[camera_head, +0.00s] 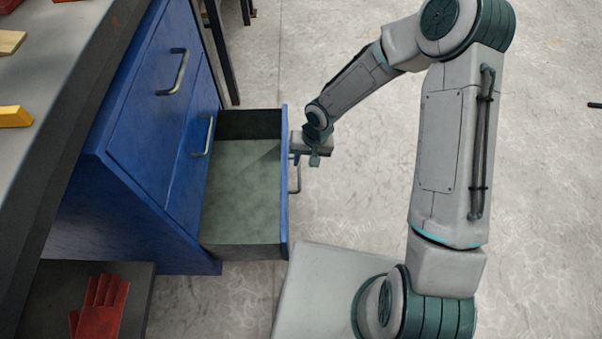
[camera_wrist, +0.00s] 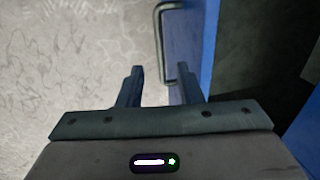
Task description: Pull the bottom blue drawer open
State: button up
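The blue cabinet (camera_head: 150,130) stands at the left in the head view. Its lowest visible drawer (camera_head: 284,190) is pulled well out, and its grey interior looks empty. The drawer's metal handle (camera_head: 298,178) is on its outer front face. My gripper (camera_head: 314,158) is just outside that front, near the handle. In the wrist view, my gripper (camera_wrist: 160,85) has its two fingers apart with nothing between them. The handle (camera_wrist: 160,45) shows beyond the fingertips, close to the right finger. I cannot tell whether a finger touches the drawer front.
Two closed drawer faces with handles (camera_head: 180,75) (camera_head: 203,138) are above the open drawer. A grey worktop (camera_head: 60,60) overhangs at the left, with a yellow block (camera_head: 14,117). A red glove (camera_head: 100,305) lies on a low dark surface.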

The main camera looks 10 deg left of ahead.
aim_at(300, 174)
jog(key=f, duration=0.2)
jog(key=f+b, duration=0.1)
jog(key=f, duration=0.1)
jog(key=a+f+b, duration=0.1)
jog(key=f, duration=0.1)
jog(key=shift+s+f, duration=0.1)
jog(key=shift+s, duration=0.05)
jog(key=shift+c, duration=0.2)
